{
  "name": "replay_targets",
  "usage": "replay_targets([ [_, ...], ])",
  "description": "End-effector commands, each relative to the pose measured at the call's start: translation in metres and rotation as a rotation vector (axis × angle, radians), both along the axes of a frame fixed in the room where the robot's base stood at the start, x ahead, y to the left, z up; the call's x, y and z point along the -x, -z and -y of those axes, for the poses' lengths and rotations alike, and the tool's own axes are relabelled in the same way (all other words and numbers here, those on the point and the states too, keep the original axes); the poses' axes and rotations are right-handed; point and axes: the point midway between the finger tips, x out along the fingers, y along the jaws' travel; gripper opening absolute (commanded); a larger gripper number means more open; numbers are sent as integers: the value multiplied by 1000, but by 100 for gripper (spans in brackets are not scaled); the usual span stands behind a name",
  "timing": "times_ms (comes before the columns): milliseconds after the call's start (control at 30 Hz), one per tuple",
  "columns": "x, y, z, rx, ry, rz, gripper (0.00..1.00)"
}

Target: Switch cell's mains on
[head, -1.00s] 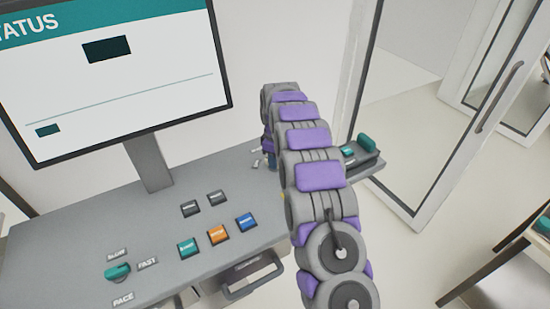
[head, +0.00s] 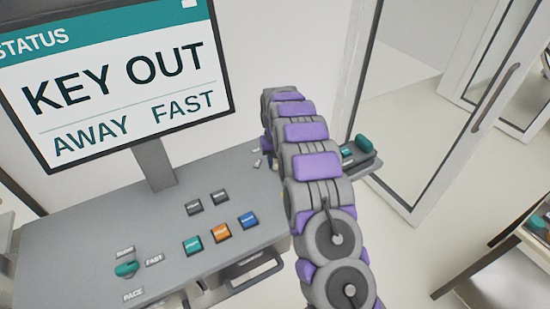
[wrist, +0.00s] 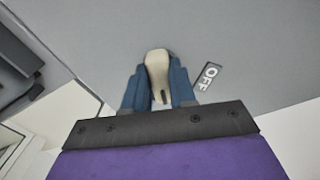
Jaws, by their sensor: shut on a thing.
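In the wrist view, a cream switch handle (wrist: 157,65) stands on the grey console top, with an OFF label (wrist: 209,76) to its right. The blue fingers of my gripper (wrist: 157,82) are shut on the handle, one on each side. An ON label is not visible there. In the head view my arm hides the gripper and the handle. The screen (head: 120,75) is lit and reads STATUS, KEY OUT, AWAY and FAST.
The console (head: 90,225) carries a green knob (head: 126,268) marked SLOW, FAST and PACE, plus several coloured and dark buttons (head: 222,232). A small shelf with a green item (head: 363,142) lies right of my arm. A glass door (head: 430,110) stands at right.

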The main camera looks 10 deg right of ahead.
Motion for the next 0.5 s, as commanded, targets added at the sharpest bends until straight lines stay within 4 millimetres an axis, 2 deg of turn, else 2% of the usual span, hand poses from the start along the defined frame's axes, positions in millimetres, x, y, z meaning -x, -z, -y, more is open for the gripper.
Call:
replay_targets([
  [500, -1, -2, -2, -1, 399, 4, 0],
])
